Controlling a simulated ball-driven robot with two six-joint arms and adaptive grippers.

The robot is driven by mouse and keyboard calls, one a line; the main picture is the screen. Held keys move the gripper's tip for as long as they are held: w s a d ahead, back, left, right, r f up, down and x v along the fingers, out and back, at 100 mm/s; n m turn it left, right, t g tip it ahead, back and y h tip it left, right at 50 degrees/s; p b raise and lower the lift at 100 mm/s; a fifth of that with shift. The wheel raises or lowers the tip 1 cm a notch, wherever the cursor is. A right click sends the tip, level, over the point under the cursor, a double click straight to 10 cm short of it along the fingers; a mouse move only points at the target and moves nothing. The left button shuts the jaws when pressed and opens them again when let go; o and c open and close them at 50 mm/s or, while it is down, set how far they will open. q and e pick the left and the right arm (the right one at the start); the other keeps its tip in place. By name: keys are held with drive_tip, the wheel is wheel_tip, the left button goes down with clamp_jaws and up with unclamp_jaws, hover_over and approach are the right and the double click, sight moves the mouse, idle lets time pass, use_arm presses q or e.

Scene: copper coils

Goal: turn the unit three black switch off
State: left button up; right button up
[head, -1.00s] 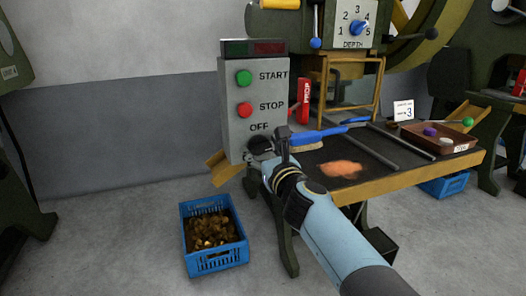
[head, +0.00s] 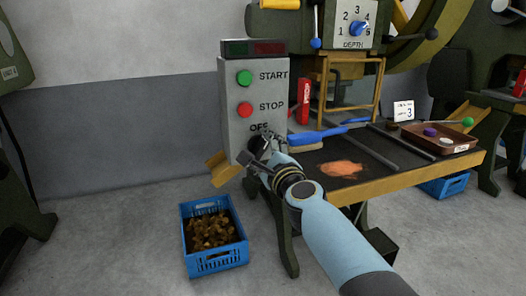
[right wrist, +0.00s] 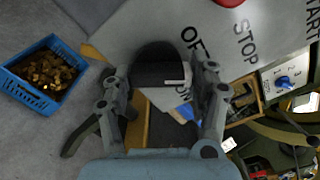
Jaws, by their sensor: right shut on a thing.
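The black switch (right wrist: 158,66) is a round knob low on the grey control box (head: 239,120), below the OFF label. In the right wrist view it sits between the fingers of my right gripper (right wrist: 164,84), with a white mark on its face towards the right finger. In the head view my right gripper (head: 262,152) is at the bottom of the box, shut on the knob and mostly hiding it. My left gripper is not in view.
The green START button (head: 244,78) and red STOP button (head: 244,109) are above the switch. A blue crate (head: 216,262) of copper-coloured pieces stands on the floor below.

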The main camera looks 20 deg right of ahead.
drive_tip(key=n, duration=0.6)
drive_tip(key=shift+a+f, duration=0.1)
drive_tip(key=shift+n, duration=0.4)
drive_tip(key=o, duration=1.2)
drive_tip(key=shift+s, duration=0.1)
drive_tip(key=s, duration=1.2)
drive_tip(key=shift+d, duration=0.2)
